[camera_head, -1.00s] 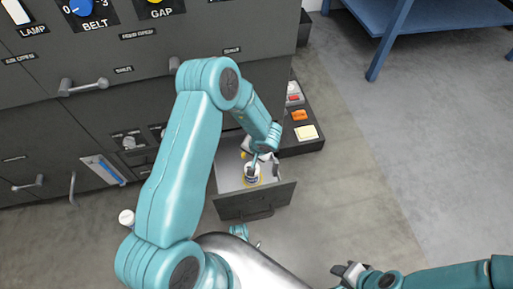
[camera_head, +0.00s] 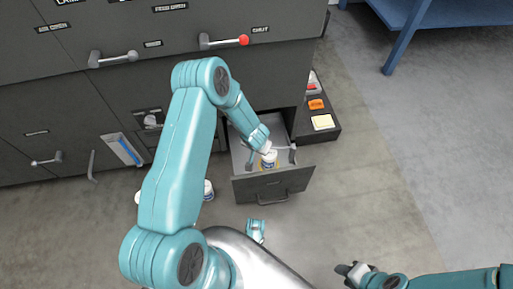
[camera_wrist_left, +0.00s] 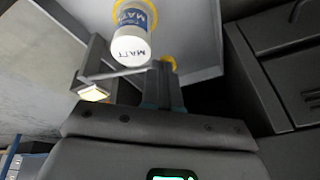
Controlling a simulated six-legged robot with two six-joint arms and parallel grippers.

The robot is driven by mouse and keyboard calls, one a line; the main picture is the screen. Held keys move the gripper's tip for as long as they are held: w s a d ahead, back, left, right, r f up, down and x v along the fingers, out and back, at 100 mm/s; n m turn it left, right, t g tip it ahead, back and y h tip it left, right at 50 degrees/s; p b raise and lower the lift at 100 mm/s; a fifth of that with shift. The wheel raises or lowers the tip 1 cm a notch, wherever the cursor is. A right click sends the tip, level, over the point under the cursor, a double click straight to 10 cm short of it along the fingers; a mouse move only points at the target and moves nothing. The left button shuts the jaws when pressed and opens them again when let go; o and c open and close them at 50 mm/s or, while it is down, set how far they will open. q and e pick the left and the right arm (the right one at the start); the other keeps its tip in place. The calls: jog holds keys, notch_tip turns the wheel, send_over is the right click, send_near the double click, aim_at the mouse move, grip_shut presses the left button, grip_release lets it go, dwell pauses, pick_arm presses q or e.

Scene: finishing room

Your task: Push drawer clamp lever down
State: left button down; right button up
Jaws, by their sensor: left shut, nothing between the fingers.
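The open drawer (camera_head: 272,190) sticks out low in the dark cabinet. A white can with a blue label (camera_head: 268,160) stands in it; the wrist view shows its lid marked MATT (camera_wrist_left: 131,48). A grey clamp-like frame with a thin bar (camera_wrist_left: 112,74) lies beside the can; a dark upright part (camera_head: 292,155) shows at the drawer's right side. Which piece is the lever I cannot tell. My left gripper (camera_wrist_left: 165,82) is shut and empty, close beside the can and bar; contact is unclear. My right gripper (camera_head: 352,268) is away from the drawer at the lower right; its jaw gap is unclear.
Cabinet handles (camera_head: 116,59) stick out above. A white can (camera_head: 208,189) stands partly behind my left arm.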

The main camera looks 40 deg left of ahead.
pick_arm(q)
jog(key=shift+s+a+f, duration=0.1)
jog(key=shift+a+f, duration=0.1)
jog(key=shift+f, duration=0.6)
jog(key=s+p+v, duration=0.1)
jog(key=p+v, duration=0.7)
jog(key=v, duration=0.5)
jog(key=shift+s+r+p, duration=0.15)
jog(key=shift+s+p, duration=0.15)
jog(key=shift+s, duration=0.2)
